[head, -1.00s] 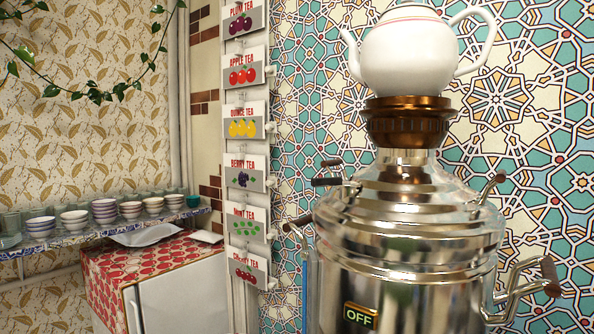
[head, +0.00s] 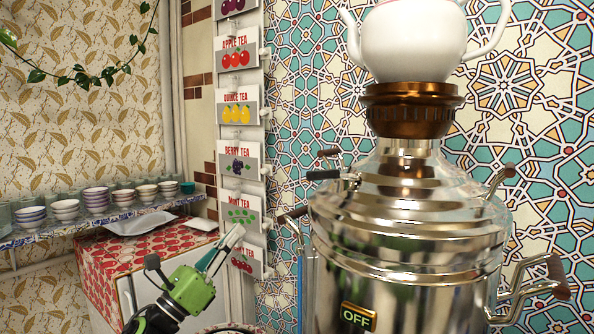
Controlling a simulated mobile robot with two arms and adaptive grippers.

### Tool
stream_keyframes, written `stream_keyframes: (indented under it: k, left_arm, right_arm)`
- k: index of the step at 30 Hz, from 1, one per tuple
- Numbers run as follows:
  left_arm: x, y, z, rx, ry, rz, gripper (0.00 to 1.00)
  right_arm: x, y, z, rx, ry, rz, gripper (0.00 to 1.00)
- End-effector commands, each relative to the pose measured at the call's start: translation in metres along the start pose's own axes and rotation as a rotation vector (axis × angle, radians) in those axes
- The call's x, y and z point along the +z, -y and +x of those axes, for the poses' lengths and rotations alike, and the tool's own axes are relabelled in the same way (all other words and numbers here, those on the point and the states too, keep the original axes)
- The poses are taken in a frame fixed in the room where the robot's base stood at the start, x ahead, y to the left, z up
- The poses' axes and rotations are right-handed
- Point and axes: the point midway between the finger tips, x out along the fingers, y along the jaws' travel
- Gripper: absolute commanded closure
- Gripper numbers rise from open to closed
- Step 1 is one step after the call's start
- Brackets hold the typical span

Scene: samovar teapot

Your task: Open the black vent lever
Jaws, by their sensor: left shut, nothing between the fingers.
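The samovar (head: 408,235) is a shiny silver body at the right in the head view. The black vent lever (head: 323,174) sticks out to the left from its upper part, near the brown chimney collar (head: 410,108). My left gripper (head: 232,240) has a green body and comes in from the bottom left. Its fingers are shut and empty, pointing up and right. It is left of the samovar, lower than the lever and apart from it in the picture. My right gripper is not in view.
A white teapot (head: 415,40) stands on top of the samovar. Brown-tipped handles (head: 292,215) stick out from its sides. A lit OFF sign (head: 358,316) is on its front. Tea cards (head: 237,165) hang on the wall behind my gripper. Cups (head: 97,197) line a shelf at the left.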

Motion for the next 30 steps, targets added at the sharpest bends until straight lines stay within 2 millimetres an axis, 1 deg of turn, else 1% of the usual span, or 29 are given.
stream_keyframes:
  k: [1,3,5,6,9,12,13,15,18,22,26,30]
  left_arm:
    - [0.026,0.020,0.020,-0.107,-0.005,0.169,1.00]
    - [0.050,0.047,0.038,-0.251,-0.016,0.401,1.00]
    - [0.067,0.068,0.047,-0.372,-0.022,0.599,1.00]
    - [0.077,0.081,0.052,-0.450,-0.024,0.727,1.00]
    - [0.098,0.105,0.055,-0.635,-0.028,1.021,1.00]
    - [0.115,0.118,0.050,-0.789,-0.029,1.254,1.00]
    - [0.119,0.121,0.049,-0.827,-0.029,1.308,1.00]
    - [0.127,0.125,0.044,-0.902,-0.028,1.409,1.00]
    - [0.133,0.127,0.039,-0.968,-0.029,1.493,1.00]
    - [0.133,0.131,0.040,-0.998,-0.027,1.525,1.00]
    - [0.124,0.140,0.051,-1.000,-0.025,1.523,1.00]
    - [0.109,0.156,0.070,-1.000,-0.024,1.520,1.00]
  right_arm:
    - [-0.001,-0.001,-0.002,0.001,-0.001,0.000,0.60]
    - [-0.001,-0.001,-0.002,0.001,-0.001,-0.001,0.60]
    - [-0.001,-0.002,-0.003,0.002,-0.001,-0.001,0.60]
    - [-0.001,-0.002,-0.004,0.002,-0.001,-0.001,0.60]
    - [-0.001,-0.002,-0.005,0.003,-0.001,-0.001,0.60]
    - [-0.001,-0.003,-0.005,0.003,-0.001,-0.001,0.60]
    - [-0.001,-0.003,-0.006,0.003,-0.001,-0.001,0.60]
    - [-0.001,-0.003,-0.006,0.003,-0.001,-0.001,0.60]
    - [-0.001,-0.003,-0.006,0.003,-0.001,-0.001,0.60]
    - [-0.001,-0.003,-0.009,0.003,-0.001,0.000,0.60]
    - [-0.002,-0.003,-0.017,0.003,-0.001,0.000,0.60]
    - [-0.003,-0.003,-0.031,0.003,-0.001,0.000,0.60]
